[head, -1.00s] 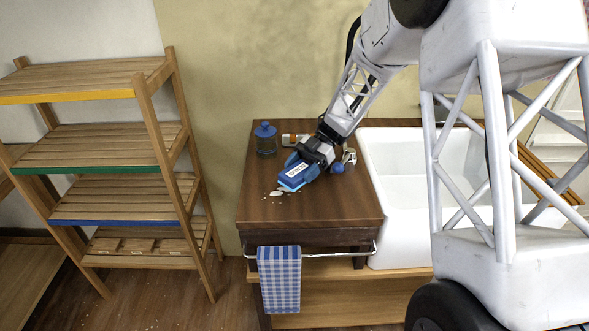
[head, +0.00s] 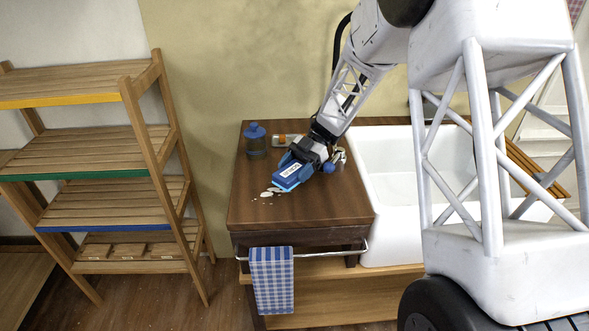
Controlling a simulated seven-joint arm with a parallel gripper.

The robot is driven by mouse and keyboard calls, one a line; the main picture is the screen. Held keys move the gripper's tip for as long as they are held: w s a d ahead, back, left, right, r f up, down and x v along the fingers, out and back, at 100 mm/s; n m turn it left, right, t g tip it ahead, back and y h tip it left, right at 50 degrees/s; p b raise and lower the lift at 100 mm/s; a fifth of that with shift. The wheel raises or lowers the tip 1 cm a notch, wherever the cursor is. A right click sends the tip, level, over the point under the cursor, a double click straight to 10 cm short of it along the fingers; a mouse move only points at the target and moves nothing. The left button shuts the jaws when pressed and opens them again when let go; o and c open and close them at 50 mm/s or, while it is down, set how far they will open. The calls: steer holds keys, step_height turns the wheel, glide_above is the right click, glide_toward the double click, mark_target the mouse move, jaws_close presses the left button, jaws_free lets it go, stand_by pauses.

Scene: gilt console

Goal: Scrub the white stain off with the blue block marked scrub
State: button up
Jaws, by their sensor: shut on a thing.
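The blue block (head: 289,175) has a white label on top, too small to read surely. My gripper (head: 301,160) is shut on its back end and holds it low over the brown wooden counter (head: 302,211). Whether its underside touches the counter I cannot tell. The white stain (head: 271,191) shows as several small pale patches on the counter, just left of and in front of the block. Part of the stain may be hidden under the block.
A blue-lidded jar (head: 255,141) stands at the counter's back left, beside an orange and white item (head: 284,140). A round blue thing (head: 328,167) lies right of my gripper. A white sink (head: 390,190) adjoins at right. A checked towel (head: 271,280) hangs in front.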

mark_target(273, 182)
steer(key=shift+s+a+f, duration=0.1)
steer(key=shift+a+f, duration=0.1)
steer(key=shift+a, duration=0.45)
steer(key=shift+s+a+f, duration=0.15)
steer(key=shift+a, duration=0.55)
steer(key=shift+s+a+f, duration=0.1)
steer(key=shift+a+f, duration=0.1)
steer(key=shift+a, duration=0.55)
steer(key=shift+a+r, duration=0.15)
steer(key=shift+a, duration=1.6)
steer(key=shift+a+r, duration=0.1)
steer(key=shift+a, duration=1.75)
steer(key=shift+w+r, duration=0.1)
steer(key=shift+r, duration=0.1)
step_height(273, 182, up, 6)
steer(key=shift+w+r, duration=0.15)
steer(key=shift+r, duration=0.05)
steer(key=shift+r, duration=0.15)
